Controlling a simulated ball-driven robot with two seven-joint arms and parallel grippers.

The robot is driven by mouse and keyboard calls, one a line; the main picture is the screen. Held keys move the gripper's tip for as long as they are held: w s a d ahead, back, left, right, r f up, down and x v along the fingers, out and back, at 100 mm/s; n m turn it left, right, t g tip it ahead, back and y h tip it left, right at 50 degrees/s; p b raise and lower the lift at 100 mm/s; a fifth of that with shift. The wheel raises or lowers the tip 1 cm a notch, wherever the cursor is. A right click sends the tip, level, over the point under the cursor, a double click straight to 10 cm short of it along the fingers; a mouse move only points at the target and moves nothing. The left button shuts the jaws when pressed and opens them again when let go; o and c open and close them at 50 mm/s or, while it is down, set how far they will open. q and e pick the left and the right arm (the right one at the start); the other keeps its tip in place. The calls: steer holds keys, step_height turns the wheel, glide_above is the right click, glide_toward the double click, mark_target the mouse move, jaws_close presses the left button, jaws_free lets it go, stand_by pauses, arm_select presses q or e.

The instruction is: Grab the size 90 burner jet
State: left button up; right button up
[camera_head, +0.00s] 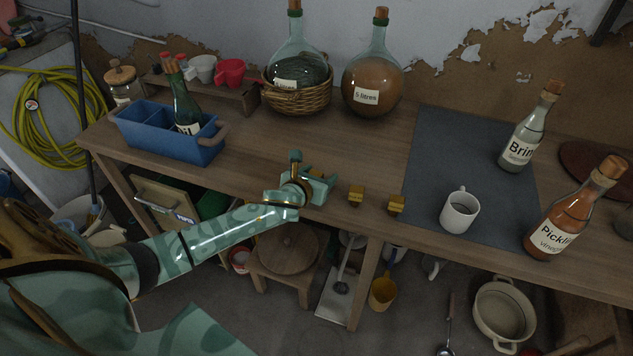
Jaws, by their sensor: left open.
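Two small brass-coloured pieces that look like burner jets lie near the table's front edge. One brass piece (356,196) is just right of my left gripper, and the other brass piece (396,206) is further right, by the dark mat. Any size marks on them are too small to read, so I cannot tell which is size 90. My left gripper (322,186) is open above the table's front edge, left of both pieces and apart from them. It hides the table under it, and I cannot tell whether another piece is there. My right gripper is out of view.
A white mug (459,211) stands on the dark mat (435,150), with a brine bottle (524,135) and a pickling vinegar bottle (570,220) at right. Two demijohns (372,85) stand at the back. A blue divided crate (190,152) is at left. The table's middle is clear.

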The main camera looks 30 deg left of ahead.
arm_select(q)
steer(key=shift+s+r, duration=0.1)
steer(key=c, duration=1.1)
steer(key=shift+r, duration=0.1)
